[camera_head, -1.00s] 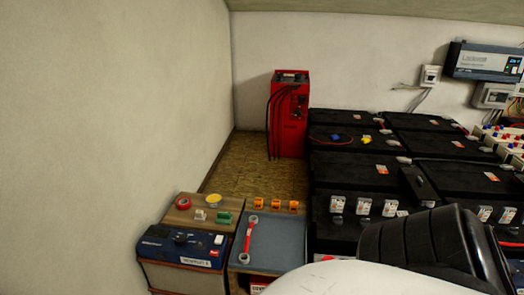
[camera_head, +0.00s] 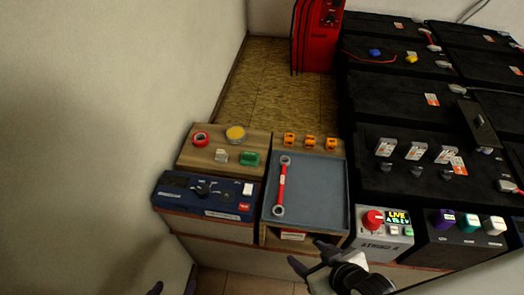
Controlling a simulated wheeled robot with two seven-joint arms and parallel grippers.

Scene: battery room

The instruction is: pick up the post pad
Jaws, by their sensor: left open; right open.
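The wooden board (camera_head: 215,166) at the left back holds several small things: a red ring (camera_head: 201,139), a round yellow disc (camera_head: 235,134), a small whitish block (camera_head: 221,155) and a green block (camera_head: 249,158). The red ring looks most like a post pad, but I cannot tell for certain. My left gripper (camera_head: 173,287) shows only its dark fingertips at the bottom left edge, apart and empty. My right gripper (camera_head: 311,256) is open and empty in front of the grey tray's near edge, well away from the board.
The grey tray (camera_head: 318,190) holds a red wrench (camera_head: 281,186); several orange clips (camera_head: 310,142) line its back. A blue device (camera_head: 205,194) stands before the board. Black batteries (camera_head: 385,100) and a control box (camera_head: 385,230) fill the right. A wall (camera_head: 90,120) bounds the left.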

